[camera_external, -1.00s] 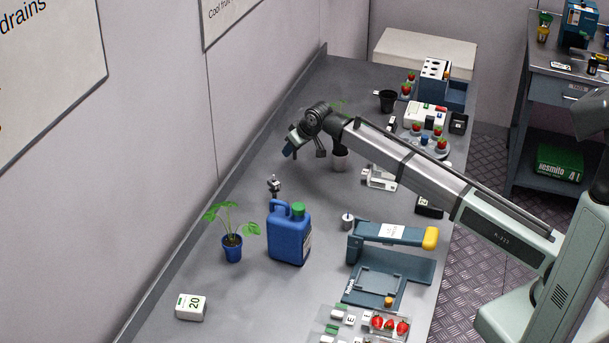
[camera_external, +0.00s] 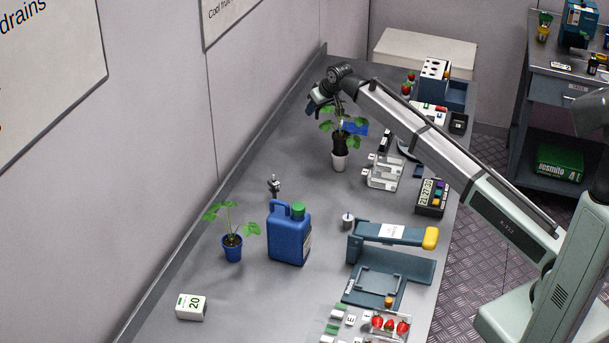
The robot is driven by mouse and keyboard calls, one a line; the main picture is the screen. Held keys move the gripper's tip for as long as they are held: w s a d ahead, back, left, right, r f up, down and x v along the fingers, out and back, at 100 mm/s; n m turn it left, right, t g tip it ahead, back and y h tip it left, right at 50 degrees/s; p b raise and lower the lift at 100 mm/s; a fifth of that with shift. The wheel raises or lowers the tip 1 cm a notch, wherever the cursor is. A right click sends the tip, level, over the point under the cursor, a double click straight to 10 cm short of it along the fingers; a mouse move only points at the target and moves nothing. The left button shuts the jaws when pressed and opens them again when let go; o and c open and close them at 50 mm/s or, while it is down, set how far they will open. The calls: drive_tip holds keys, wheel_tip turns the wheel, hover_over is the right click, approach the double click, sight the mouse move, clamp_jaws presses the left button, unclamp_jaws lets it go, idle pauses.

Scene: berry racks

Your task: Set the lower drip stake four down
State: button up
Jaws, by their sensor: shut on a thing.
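My gripper (camera_external: 318,103) hangs above the far middle of the bench, up and left of a leafy plant (camera_external: 341,138) in a dark and white pot. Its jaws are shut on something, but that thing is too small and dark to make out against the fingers. A blue flat piece (camera_external: 357,128) shows behind the leaves. I cannot pick out a drip stake or a number four for certain. A small dark upright fitting (camera_external: 274,186) stands on the bench behind the blue jug.
A blue jug (camera_external: 289,236), a plant in a blue pot (camera_external: 232,247) and a white block marked 20 (camera_external: 191,307) stand nearer. White holders (camera_external: 383,172), a timer (camera_external: 432,197) and a blue press (camera_external: 392,235) line the right side. The left-middle bench is mostly clear.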

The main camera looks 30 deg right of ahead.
drive_tip(key=shift+n+y, duration=0.3)
drive_tip(key=shift+n, duration=0.6)
drive_tip(key=shift+w+a+f, duration=0.25)
drive_tip(key=shift+w+f, duration=0.15)
drive_tip(key=shift+f, duration=1.2)
drive_tip(key=shift+w+a+f, duration=0.2)
drive_tip(key=shift+w+f, duration=0.15)
drive_tip(key=shift+f, duration=1.25)
drive_tip(key=shift+w+a+f, duration=0.25)
drive_tip(key=shift+w+f, duration=0.15)
drive_tip(key=shift+f, duration=1.2)
drive_tip(key=shift+f, duration=0.1)
drive_tip(key=o, duration=1)
drive_tip(key=v, duration=1.2)
